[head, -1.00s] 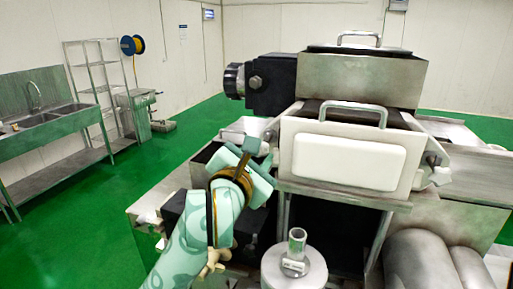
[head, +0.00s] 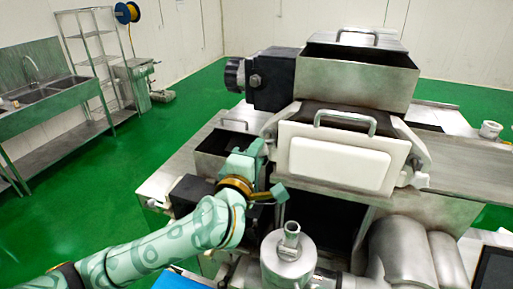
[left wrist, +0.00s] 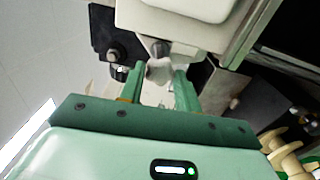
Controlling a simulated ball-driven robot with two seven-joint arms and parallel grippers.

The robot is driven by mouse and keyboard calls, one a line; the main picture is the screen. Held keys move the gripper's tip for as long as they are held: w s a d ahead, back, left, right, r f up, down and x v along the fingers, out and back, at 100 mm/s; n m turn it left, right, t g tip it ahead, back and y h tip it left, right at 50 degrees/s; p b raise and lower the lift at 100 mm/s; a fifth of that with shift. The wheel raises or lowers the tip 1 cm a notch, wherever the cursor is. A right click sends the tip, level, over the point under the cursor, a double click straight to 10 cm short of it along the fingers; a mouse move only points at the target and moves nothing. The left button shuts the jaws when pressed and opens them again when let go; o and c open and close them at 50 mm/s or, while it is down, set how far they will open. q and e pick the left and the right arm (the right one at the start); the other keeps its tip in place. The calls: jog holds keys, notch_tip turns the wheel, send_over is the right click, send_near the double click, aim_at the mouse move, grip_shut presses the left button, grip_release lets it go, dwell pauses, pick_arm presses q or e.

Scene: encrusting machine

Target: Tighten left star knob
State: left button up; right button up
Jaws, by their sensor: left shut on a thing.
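My left gripper (head: 262,150) is at the left side of the white-fronted hopper cover (head: 335,160). The knob is on a dark metal stem below the white cover. In the head view the gripper mostly hides this knob. The matching right star knob (head: 419,180) shows free at the right side of the cover. My right gripper is not in view.
A metal cylinder with an upright tube (head: 290,250) stands in front of the machine. A black motor block (head: 270,80) is above the gripper. An open metal box (head: 222,145) is left of it. A sink bench (head: 55,95) stands far left, with green floor between.

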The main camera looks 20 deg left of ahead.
pick_arm(q)
jog(key=shift+m, duration=1.3)
jog(key=o, duration=1)
jog(key=shift+w, duration=0.1)
